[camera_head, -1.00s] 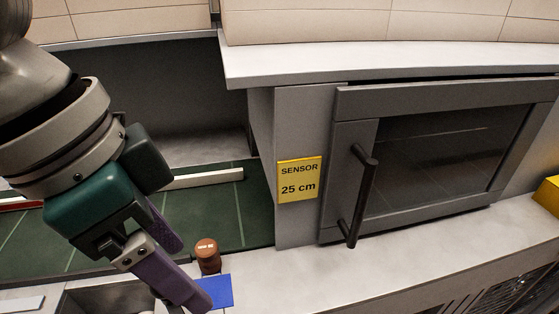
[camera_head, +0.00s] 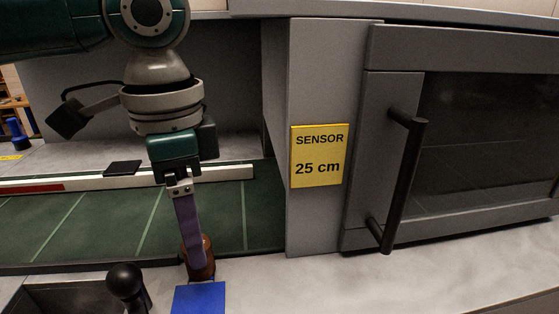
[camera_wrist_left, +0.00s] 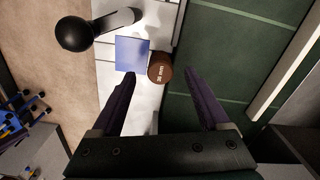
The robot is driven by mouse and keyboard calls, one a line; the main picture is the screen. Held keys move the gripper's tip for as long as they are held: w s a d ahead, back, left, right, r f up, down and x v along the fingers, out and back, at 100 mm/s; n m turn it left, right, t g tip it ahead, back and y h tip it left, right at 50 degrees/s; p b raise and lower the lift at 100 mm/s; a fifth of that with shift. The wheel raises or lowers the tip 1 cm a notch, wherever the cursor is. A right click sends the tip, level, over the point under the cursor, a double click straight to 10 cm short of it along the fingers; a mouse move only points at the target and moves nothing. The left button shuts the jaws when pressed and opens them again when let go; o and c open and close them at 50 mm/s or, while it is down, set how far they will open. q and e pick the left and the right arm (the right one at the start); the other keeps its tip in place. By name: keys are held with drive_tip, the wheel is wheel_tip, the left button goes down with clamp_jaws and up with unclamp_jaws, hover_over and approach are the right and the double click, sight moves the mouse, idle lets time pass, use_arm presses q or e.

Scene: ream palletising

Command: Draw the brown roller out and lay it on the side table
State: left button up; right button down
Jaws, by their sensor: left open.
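The brown roller (camera_head: 208,262), a short brown cylinder with a small white label on its end, is at the front edge of the green belt beside a blue square. In the left wrist view the roller (camera_wrist_left: 160,68) lies between and just beyond the tips of my open left gripper (camera_wrist_left: 160,76). In the head view the purple finger of my left gripper (camera_head: 194,262) points down and partly hides the roller. I cannot tell whether the fingers touch it. My right gripper is not in view. I cannot make out a side table for certain.
A black ball-topped lever (camera_head: 125,280) stands left of the blue square (camera_head: 200,298). A white rail (camera_head: 220,173) crosses the green belt (camera_head: 100,225). A grey cabinet with a black handle (camera_head: 404,180) and a yellow "SENSOR 25 cm" sign (camera_head: 319,156) stands to the right.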

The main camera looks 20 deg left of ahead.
use_arm(q)
drive_tip(key=shift+f, duration=1.3)
clamp_jaws()
drive_tip(key=c, duration=0.6)
unclamp_jaws()
clamp_jaws()
drive_tip(key=shift+r, duration=0.15)
drive_tip(key=shift+r+p, duration=2.7)
drive_tip(key=shift+p, duration=0.75)
